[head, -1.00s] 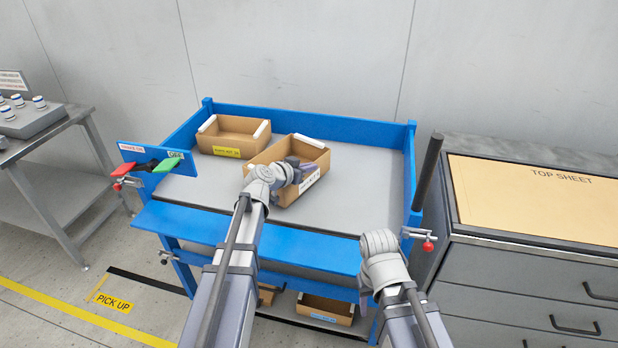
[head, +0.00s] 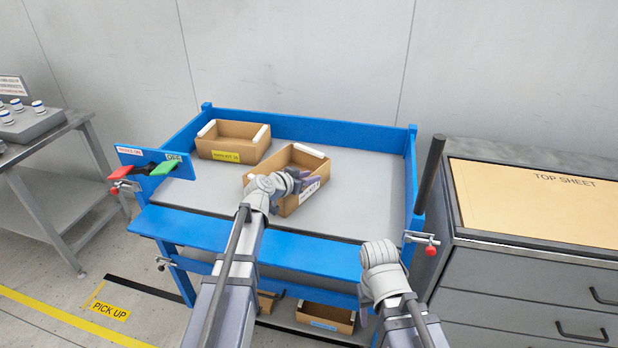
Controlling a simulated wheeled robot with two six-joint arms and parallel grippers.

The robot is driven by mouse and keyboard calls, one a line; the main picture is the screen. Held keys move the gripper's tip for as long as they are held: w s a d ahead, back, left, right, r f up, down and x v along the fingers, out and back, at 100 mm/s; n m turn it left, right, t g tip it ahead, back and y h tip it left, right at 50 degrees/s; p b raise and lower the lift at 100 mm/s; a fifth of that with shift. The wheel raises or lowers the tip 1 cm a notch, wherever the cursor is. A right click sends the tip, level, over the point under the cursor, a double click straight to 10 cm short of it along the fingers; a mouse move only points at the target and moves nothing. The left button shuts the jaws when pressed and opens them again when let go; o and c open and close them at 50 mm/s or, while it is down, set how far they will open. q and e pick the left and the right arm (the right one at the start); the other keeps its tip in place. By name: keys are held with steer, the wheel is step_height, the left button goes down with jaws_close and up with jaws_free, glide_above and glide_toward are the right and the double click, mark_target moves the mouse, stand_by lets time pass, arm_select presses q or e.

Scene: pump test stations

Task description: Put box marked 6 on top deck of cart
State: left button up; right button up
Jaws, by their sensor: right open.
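The blue cart (head: 345,222) stands ahead with a grey top deck. A brown open box (head: 323,172) with white rim pads is at the middle of the deck. The white label on its near side is partly covered, and I cannot read its number surely. My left gripper (head: 304,184) is at this box's near wall and looks shut on it, its fingers partly hidden. I cannot tell whether the box touches the deck. A second box (head: 240,156) with a yellow label sits at the back left. My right gripper (head: 366,316) is low before the cart's front, empty, fingers mostly hidden.
More boxes (head: 325,318) are on the cart's lower shelf. A grey drawer cabinet (head: 520,290) stands close on the right, and a metal table (head: 60,140) on the left. A red-and-green handled valve panel (head: 130,153) is at the cart's left. The deck's right side is clear.

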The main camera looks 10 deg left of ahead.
arm_select(q)
steer(key=shift+r, duration=0.1)
steer(key=shift+r+p, duration=0.2)
steer(key=shift+p, duration=0.1)
steer(key=p+v, duration=0.4)
steer(key=v, duration=0.8)
steer(key=shift+f, duration=0.1)
stand_by(0.5)
